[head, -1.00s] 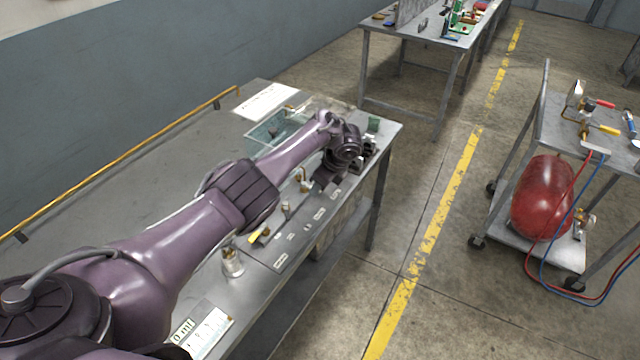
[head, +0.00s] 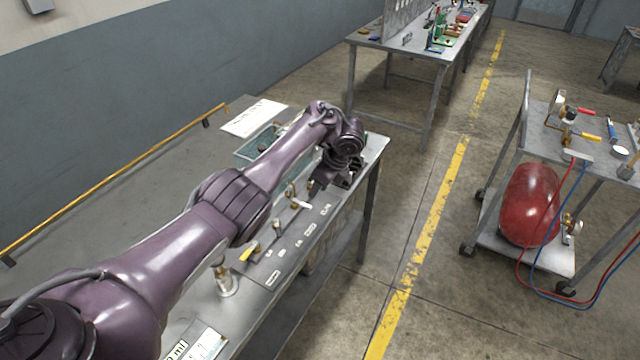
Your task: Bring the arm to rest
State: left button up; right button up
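My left arm reaches from the lower left out over a grey metal workbench. My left gripper (head: 325,183) is at the arm's far end, dark and pointing down above the bench near its right edge. Its fingers are small and partly hidden by the wrist, so I cannot tell whether they are open or shut. No held thing is clear to see. My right gripper is not in view.
A cart with a red tank (head: 530,205) stands right. The floor between is clear.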

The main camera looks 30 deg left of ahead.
pick_arm(q)
jog(key=s+d+f+n+t+h, duration=0.25)
jog(key=s+d+f+n, duration=0.45)
jog(key=s+d+f, duration=0.5)
jog(key=s+a+r+n+h, duration=0.1)
jog(key=s+r+n, duration=0.45)
jog(key=s, duration=0.55)
jog(key=s+a+r+n+h, duration=0.1)
jog(key=s+r+n, duration=0.4)
jog(key=s, duration=0.6)
notch_tip(320, 180, down, 29)
jog(key=b, duration=0.3)
jog(key=s+a+f+m+g+b, duration=0.1)
jog(key=s+a+f+g+b, duration=0.1)
jog(key=s+f, duration=1.9)
notch_tip(320, 180, down, 2)
jog(key=shift+s+a, duration=0.15)
jog(key=shift+a, duration=0.5)
